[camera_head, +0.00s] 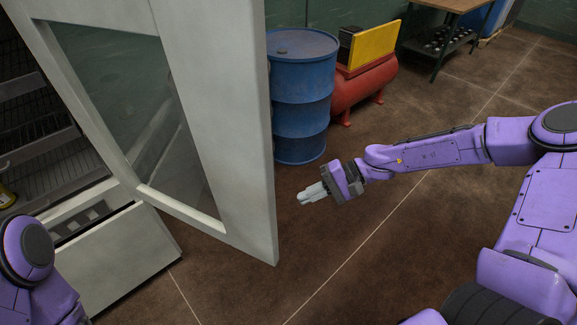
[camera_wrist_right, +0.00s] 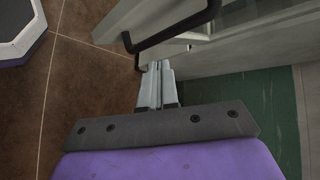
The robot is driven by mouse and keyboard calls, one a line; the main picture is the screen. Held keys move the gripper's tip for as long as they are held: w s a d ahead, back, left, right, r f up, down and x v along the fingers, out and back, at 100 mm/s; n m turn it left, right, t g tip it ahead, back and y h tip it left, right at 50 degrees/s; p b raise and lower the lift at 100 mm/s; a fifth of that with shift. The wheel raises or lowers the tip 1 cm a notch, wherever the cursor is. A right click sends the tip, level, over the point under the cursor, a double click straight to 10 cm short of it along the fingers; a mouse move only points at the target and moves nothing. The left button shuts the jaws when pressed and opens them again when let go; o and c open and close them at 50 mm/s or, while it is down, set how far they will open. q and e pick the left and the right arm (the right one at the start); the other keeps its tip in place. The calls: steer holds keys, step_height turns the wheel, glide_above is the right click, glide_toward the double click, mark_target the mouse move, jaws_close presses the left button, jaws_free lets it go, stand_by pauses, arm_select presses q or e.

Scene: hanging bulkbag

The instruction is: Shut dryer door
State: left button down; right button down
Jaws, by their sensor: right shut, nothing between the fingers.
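The dryer door (camera_head: 205,120) is white with a large glass window. It stands wide open, swung out from the dryer body (camera_head: 115,255) at the left. My right gripper (camera_head: 305,197) is shut and empty, beside the door's free edge on the right, over the floor. In the right wrist view its closed fingertips (camera_wrist_right: 158,66) point at a pale panel, close to a dark bar handle (camera_wrist_right: 180,32). I cannot tell whether they touch it. That handle is hidden in the head view. My left gripper is out of view; only part of that arm shows at lower left.
A blue drum (camera_head: 300,95) stands behind the door, with a red tank (camera_head: 365,85) and yellow panel (camera_head: 375,45) beside it. Wire racks (camera_head: 45,150) fill the dryer's inside. A wooden table (camera_head: 450,5) stands at the back right. The brown floor around my right gripper is clear.

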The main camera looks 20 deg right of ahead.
steer(key=s+d+r+n+g+y, duration=0.1)
steer(key=d+r+n+y, duration=0.2)
steer(key=r, duration=0.4)
steer(key=d+r+n+g+y, duration=0.1)
steer(key=d+r+n+y, duration=0.2)
steer(key=r, duration=0.5)
steer(key=s+a+p, duration=0.2)
steer(key=a+p, duration=0.1)
steer(key=a, duration=1)
steer(key=shift+s+f+n+p, duration=0.2)
steer(key=shift+n+p, duration=0.1)
steer(key=shift+p, duration=0.1)
